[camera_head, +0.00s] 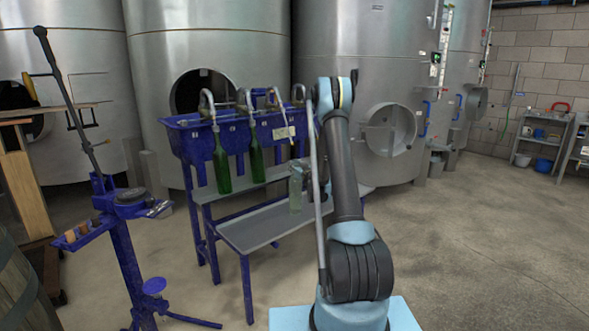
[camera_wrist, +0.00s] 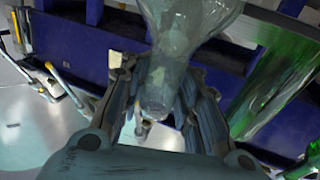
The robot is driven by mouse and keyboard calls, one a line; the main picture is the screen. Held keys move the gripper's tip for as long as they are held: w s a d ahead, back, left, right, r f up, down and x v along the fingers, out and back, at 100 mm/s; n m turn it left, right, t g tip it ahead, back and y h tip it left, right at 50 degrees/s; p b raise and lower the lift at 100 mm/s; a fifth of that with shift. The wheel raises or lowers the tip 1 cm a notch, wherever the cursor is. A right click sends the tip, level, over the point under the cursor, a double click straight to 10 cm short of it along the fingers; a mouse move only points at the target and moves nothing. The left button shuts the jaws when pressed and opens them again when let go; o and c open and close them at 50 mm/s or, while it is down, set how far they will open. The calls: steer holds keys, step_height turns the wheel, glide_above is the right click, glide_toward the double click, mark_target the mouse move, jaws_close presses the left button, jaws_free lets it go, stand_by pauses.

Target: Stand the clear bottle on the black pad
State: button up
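The clear bottle (camera_head: 296,192) shows in the head view beside my arm, over the lower metal shelf of the blue filling bench. I cannot tell whether its base touches the shelf. In the wrist view the clear bottle (camera_wrist: 165,75) has its mouth toward the camera. My gripper (camera_wrist: 162,85) has its fingers closed in on both sides of the neck and appears shut on it. In the head view the gripper is mostly hidden behind my arm. A black round pad (camera_head: 131,196) sits on top of the blue stand at the left.
Green bottles (camera_head: 222,168) hang at the filling bench (camera_head: 205,142), left of the clear bottle; one green bottle (camera_wrist: 275,90) is close at right in the wrist view. The blue stand (camera_head: 122,245) has a long upright lever. Floor at the right is clear.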

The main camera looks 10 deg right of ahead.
steer(key=shift+o, duration=0.8)
steer(key=shift+r, duration=0.1)
